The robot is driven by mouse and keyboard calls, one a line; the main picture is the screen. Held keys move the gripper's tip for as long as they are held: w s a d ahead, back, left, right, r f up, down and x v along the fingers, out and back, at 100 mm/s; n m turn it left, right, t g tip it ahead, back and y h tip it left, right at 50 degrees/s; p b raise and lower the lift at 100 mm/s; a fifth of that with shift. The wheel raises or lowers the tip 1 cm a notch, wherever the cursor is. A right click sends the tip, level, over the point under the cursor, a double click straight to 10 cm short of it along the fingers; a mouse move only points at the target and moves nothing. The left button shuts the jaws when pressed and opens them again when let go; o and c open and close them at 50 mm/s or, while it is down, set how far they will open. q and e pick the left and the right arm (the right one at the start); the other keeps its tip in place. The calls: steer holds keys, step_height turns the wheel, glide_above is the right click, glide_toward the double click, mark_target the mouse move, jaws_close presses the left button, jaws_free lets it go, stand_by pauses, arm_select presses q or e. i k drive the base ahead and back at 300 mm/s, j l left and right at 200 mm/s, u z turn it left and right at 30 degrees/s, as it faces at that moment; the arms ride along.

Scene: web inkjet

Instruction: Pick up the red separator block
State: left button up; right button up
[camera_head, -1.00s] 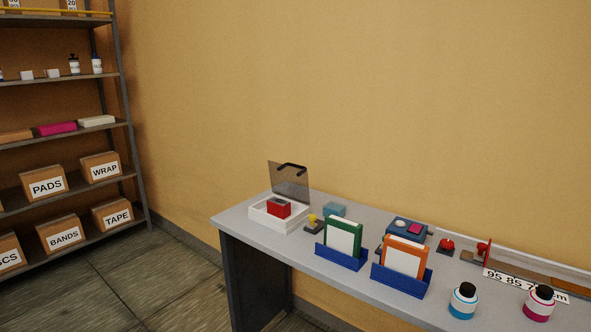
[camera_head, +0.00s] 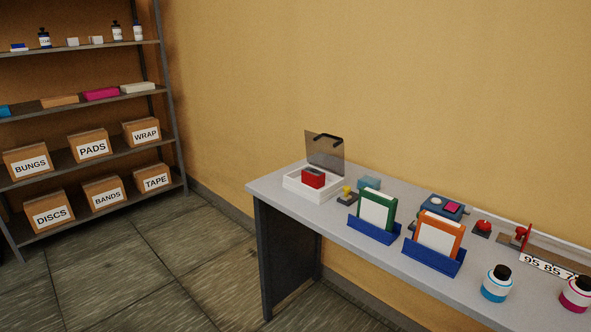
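A red block (camera_head: 313,178) sits in a white open-topped box (camera_head: 325,195) at the left end of the grey table. A dark see-through lid (camera_head: 325,152) with a black handle stands upright behind it. A smaller red piece (camera_head: 482,227) lies on a dark base further right, and a red upright part (camera_head: 526,237) stands at the ruler's left end. I cannot tell for certain which of these is the separator block. Neither of my grippers shows in the head view.
The table (camera_head: 283,181) runs along the wall, holding blue holders (camera_head: 371,230) with framed cards and bottles (camera_head: 495,284). A shelf rack (camera_head: 168,110) with labelled boxes stands at left. The floor (camera_head: 150,270) between them is clear.

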mark_target(315, 179)
steer(key=i+z, duration=0.1)
steer(key=z, duration=0.3)
steer(key=j+z, duration=0.15)
steer(key=z, duration=0.3)
steer(key=i+j+z, duration=0.1)
steer(key=z, duration=0.3)
steer(key=i+j+z, duration=0.1)
steer(key=j+z, duration=0.2)
steer(key=i+j+z, duration=0.1)
steer(key=j+z, duration=0.25)
steer(key=j, duration=0.2)
steer(key=j+z, duration=0.2)
steer(key=j, duration=0.7)
